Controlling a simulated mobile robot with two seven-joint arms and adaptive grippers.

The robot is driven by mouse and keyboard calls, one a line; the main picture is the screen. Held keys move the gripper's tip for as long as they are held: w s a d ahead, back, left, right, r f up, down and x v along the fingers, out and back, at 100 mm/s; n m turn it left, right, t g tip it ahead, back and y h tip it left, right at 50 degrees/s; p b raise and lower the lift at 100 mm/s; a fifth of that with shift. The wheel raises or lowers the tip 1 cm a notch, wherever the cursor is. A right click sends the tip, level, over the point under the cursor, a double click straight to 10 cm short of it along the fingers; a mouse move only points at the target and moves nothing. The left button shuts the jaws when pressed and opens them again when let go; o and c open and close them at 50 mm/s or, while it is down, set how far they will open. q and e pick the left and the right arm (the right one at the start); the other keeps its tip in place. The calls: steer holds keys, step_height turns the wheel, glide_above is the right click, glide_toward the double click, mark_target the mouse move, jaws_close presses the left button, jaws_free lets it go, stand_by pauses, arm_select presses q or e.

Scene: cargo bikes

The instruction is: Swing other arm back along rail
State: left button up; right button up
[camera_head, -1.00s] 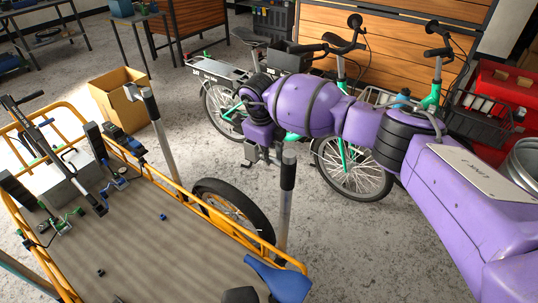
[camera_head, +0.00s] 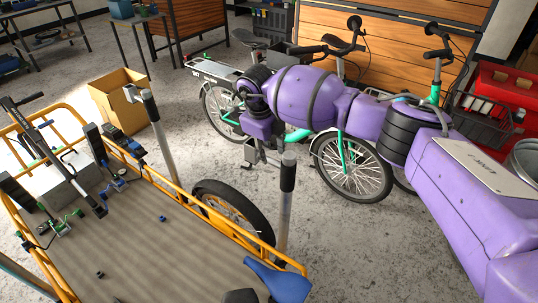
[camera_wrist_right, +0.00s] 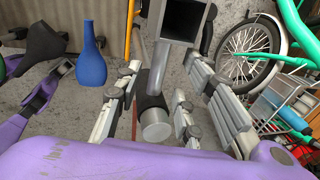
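Two upright grey posts stand along the cargo bike's yellow rail (camera_head: 163,181). The nearer post (camera_head: 284,222) has a black grip on top; the farther post (camera_head: 159,135) stands up the rail to the left. My right gripper (camera_head: 262,158), on the purple arm, hangs just left of the nearer post's grip. In the right wrist view, my gripper's (camera_wrist_right: 160,108) fingers are spread, with a black-gripped post (camera_wrist_right: 155,104) with a grey end cap showing between them. I cannot tell whether they touch it.
A blue saddle (camera_head: 279,281) lies near the post's foot, at the front. The cargo bed (camera_head: 150,235) holds small clamps and a grey block. A cardboard box (camera_head: 118,98) stands behind. Green bikes (camera_head: 352,165) stand close behind my right arm.

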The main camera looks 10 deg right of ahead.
step_height(320, 180, up, 9)
steer(key=s+a, duration=0.1)
steer(key=shift+a+r, duration=0.1)
steer(key=shift+a, duration=0.05)
